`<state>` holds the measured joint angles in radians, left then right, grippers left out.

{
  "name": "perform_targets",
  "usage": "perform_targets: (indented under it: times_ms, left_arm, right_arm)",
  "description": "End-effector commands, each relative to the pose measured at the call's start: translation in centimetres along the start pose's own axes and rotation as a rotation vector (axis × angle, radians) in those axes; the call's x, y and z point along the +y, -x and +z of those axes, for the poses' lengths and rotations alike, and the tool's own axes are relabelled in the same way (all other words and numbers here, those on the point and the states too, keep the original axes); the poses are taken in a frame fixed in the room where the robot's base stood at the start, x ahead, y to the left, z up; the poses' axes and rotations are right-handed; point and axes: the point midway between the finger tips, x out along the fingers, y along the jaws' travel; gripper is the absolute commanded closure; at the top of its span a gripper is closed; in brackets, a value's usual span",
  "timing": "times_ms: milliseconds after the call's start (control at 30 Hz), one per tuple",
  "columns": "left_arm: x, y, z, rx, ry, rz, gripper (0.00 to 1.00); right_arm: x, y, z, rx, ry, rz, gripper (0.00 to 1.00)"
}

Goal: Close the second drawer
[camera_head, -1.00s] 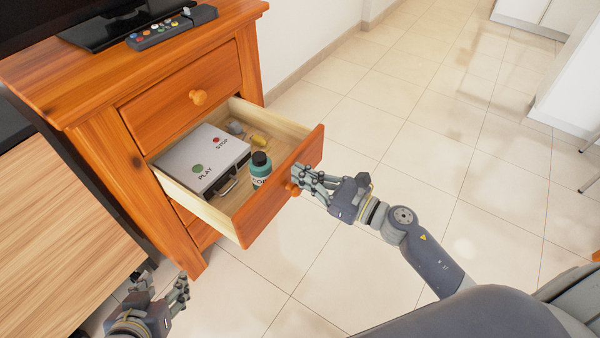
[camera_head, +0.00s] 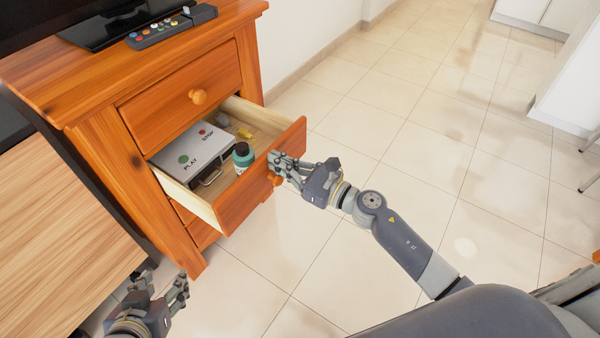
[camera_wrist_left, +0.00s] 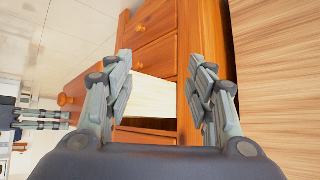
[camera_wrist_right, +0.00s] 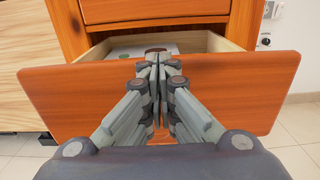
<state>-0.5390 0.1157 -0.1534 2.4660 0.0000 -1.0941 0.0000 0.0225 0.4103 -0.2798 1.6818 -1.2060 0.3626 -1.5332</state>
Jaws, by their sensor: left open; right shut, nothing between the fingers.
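The second drawer (camera_head: 262,184) of the orange wooden cabinet (camera_head: 105,150) is partly open. It holds a white box marked PLAY and STOP (camera_head: 190,152), a teal bottle with a dark cap (camera_head: 243,158) and a small yellow item (camera_head: 245,132). My right gripper (camera_head: 279,172) is shut and empty, its fingertips at the drawer front by the knob. In the right wrist view the shut fingers (camera_wrist_right: 160,62) overlap the middle of the front, hiding the knob. My left gripper (camera_head: 168,285) is open and empty, low beside the cabinet; its spread fingers show in the left wrist view (camera_wrist_left: 162,88).
The closed top drawer (camera_head: 180,97) has a round knob. A remote control (camera_head: 160,32) and a black stand lie on the cabinet top. A light wooden unit (camera_head: 60,230) stands at the left. The tiled floor (camera_head: 400,130) to the right is clear.

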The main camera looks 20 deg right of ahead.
Motion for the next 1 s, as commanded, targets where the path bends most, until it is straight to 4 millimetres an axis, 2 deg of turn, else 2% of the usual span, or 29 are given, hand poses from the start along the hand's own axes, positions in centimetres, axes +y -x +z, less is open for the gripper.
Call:
perform_targets:
  times_ms: [100,267,400,567,800,1000]
  left_arm:
    - [0.3,-0.3,-1.9,0.083,-0.004,0.006,0.5]
    - [0.6,-0.5,-4.5,0.204,-0.005,0.014,0.5]
    - [1.0,-0.3,-7.2,0.337,-0.005,0.022,0.5]
    - [1.5,0.7,-10.7,0.516,-0.004,0.032,0.5]
    - [2.2,3.5,-15.3,0.784,0.0,0.05,0.5]
    - [2.5,5.7,-17.5,0.941,0.004,0.059,0.5]
  right_arm:
    - [0.0,-3.5,0.1,-0.005,0.002,0.001,1.0]
    - [0.0,-7.2,-0.1,-0.002,0.002,0.001,1.0]
    - [0.0,-9.8,-0.1,-0.003,0.002,0.0,1.0]
    - [0.0,-12.5,-0.2,-0.001,0.002,0.0,1.0]
    - [0.0,-15.7,-0.2,-0.001,0.0,0.0,1.0]
    - [0.0,-17.3,-0.2,0.0,0.0,0.0,1.0]
